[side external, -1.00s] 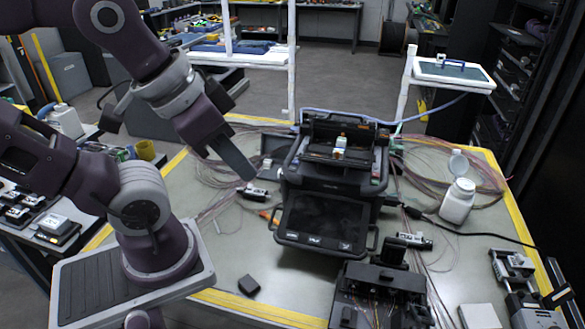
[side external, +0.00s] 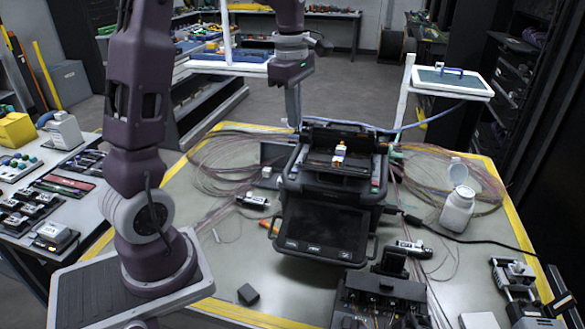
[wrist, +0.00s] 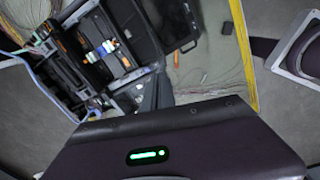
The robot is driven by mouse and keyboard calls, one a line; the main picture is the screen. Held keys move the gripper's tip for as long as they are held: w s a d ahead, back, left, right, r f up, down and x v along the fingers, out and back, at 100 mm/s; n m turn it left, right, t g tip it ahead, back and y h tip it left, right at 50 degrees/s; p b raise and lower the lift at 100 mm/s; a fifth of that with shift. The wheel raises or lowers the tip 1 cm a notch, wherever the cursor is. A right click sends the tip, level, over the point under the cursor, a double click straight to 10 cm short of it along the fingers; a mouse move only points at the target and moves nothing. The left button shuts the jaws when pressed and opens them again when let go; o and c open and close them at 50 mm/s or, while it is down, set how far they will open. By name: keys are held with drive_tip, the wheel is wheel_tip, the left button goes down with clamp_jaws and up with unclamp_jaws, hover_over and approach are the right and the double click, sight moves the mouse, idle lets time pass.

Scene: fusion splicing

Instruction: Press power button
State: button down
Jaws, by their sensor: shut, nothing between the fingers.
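The black fusion splicer (side external: 288,195) stands on the table with its lid raised. Its front screen (side external: 320,230) is dark, with small markings along the lower edge. I cannot pick out the power button for sure. My gripper (side external: 293,122) points down at the splicer's back left corner, its fingers together and empty. I cannot tell whether the fingertips touch the body. In the wrist view the splicer (wrist: 72,48) lies at the upper left with the screen (wrist: 165,20) beside it. My gripper (wrist: 158,92) overlaps the splicer's edge there.
A white bottle (side external: 457,212) with an open cap stands right of the splicer. A black device (side external: 385,295) sits in front. Thin fibres lie looped on both sides. A small dark block (side external: 248,293) lies near the front edge. White posts (side external: 405,95) rise behind.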

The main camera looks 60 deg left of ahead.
sight(292, 177)
drive_tip(key=a+f+n, duration=0.1)
drive_tip(key=w+a+f+n, duration=0.1)
drive_tip(key=a+n, duration=0.1)
drive_tip(key=shift+w+a+f+g, duration=0.1)
drive_tip(key=shift+a+f+g, duration=0.1)
drive_tip(key=shift+g, duration=0.1)
wheel_tip(292, 177, down, 14)
drive_tip(key=shift+d, duration=0.1)
idle(0.4)
